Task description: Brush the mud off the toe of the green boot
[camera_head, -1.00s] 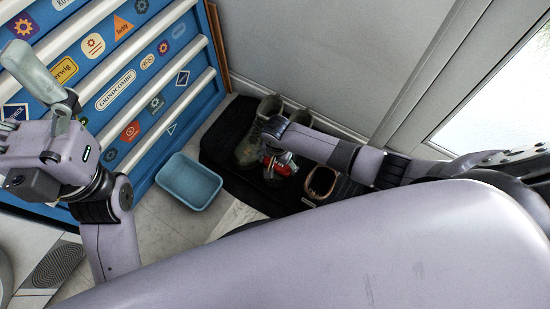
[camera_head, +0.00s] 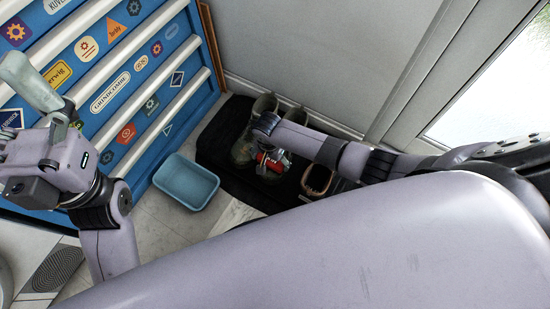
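A dark olive-green boot (camera_head: 241,151) stands on a black mat (camera_head: 217,133) by the wall, partly covered by my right arm. A second boot shaft (camera_head: 296,115) shows behind that arm. My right gripper (camera_head: 270,163) is at the front of the boots, low over the mat. Something red and some metallic parts show there, too small to tell apart; its fingers are not clear. The boot's toe and any mud on it cannot be made out. My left gripper (camera_head: 38,88) is raised at the left, in front of the blue chest, far from the boots.
A blue tool chest (camera_head: 150,85) with stickers and white drawer rails stands at the left. An empty-looking light blue tray (camera_head: 187,182) lies on the floor left of the mat. A brown-rimmed item (camera_head: 318,180) sits on the mat, right of my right gripper. A wall is behind.

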